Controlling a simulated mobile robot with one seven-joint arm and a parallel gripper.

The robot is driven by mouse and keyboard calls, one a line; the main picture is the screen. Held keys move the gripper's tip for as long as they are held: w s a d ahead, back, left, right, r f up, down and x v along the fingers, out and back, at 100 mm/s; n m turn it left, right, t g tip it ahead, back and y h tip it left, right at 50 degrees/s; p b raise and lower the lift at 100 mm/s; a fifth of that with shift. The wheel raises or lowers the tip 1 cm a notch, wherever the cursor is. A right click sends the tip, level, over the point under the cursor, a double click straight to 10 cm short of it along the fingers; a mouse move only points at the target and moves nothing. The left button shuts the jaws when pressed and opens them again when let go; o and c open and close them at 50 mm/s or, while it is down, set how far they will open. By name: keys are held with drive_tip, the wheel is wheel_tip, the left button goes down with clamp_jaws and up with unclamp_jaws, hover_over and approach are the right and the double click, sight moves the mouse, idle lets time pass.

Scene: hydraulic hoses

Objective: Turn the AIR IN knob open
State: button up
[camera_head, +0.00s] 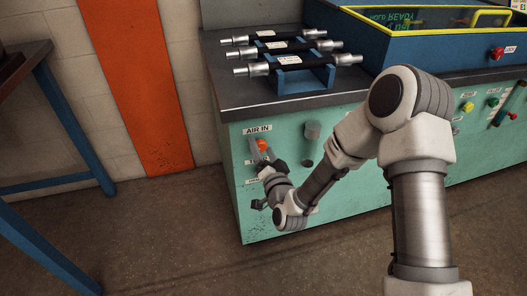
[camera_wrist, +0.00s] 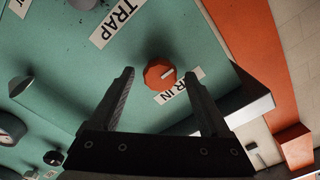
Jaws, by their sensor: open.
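In the head view, the AIR IN label (camera_head: 258,129) is at the left end of the green panel. An orange knob (camera_head: 262,145) sits just below it, beside a grey part. My gripper (camera_head: 267,165) is low in front of the panel, below this knob. The jaws hold nothing. Contact and remaining distance cannot be told. A label ending in RUN (camera_wrist: 172,95) is partly hidden by the right finger; a TRAP label (camera_wrist: 118,22) is nearby.
A grey knob (camera_head: 311,143) protrudes right of the AIR IN label, close to my arm. Hoses with metal ends lie on a blue rack (camera_head: 303,82) on the bench top (camera_head: 235,92). A blue-legged table (camera_head: 72,120) stands at left. The floor between is clear.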

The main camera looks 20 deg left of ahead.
drive_tip(key=p+v, duration=0.7)
drive_tip(key=v, duration=1)
drive_tip(key=shift+s, duration=0.2)
idle(0.4)
